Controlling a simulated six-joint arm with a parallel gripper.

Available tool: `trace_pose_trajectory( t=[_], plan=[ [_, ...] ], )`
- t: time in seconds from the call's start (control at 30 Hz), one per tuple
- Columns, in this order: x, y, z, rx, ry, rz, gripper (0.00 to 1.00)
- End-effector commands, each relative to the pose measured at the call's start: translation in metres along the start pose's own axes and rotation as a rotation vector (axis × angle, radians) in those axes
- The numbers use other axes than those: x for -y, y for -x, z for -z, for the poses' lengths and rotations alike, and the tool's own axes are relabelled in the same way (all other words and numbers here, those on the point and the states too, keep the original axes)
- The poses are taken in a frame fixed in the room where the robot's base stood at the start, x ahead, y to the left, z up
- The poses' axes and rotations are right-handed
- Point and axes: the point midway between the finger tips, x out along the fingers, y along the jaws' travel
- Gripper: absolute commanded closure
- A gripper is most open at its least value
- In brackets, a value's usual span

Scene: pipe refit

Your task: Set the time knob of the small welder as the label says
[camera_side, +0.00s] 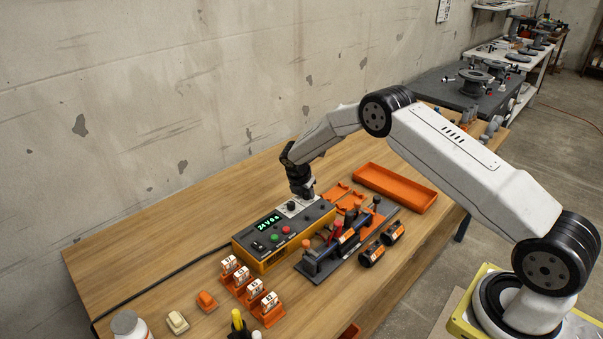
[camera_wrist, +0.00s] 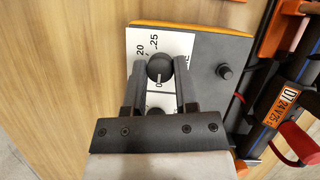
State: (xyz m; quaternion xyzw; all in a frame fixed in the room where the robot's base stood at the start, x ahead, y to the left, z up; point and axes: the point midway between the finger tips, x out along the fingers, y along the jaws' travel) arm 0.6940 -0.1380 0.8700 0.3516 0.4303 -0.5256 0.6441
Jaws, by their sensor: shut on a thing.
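The small welder (camera_side: 262,255) is an orange and black box on the bench, with a lit green display (camera_side: 268,223) showing 24 V and a small figure I cannot read surely. Its black time knob (camera_wrist: 159,70) sits on a white dial plate (camera_wrist: 176,44) marked 20 and .25 in the wrist view. The knob's white mark points toward the bottom of that view, near a 0. My gripper (camera_wrist: 161,60) has a finger on each side of the knob and is shut on it. An orange label (camera_wrist: 284,103) on the clamped pipe part appears to read 24 V 25.
A pipe clamp fixture (camera_side: 312,268) stands right beside the welder, with two black couplers (camera_side: 382,243) nearby. Orange holders (camera_side: 248,290) with white pieces stand in front. An empty orange tray (camera_side: 395,187) lies behind.

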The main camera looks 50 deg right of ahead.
Motion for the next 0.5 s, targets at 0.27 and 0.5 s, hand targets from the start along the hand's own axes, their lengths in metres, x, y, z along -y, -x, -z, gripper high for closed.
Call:
trace_pose_trajectory(
  t=[0.27,0.5],
  plan=[
    [-0.0011,0.0002,0.0004,0.001,-0.103,0.044,1.00],
    [-0.0022,0.0000,0.0003,0.001,-0.274,0.114,1.00]
  ],
)
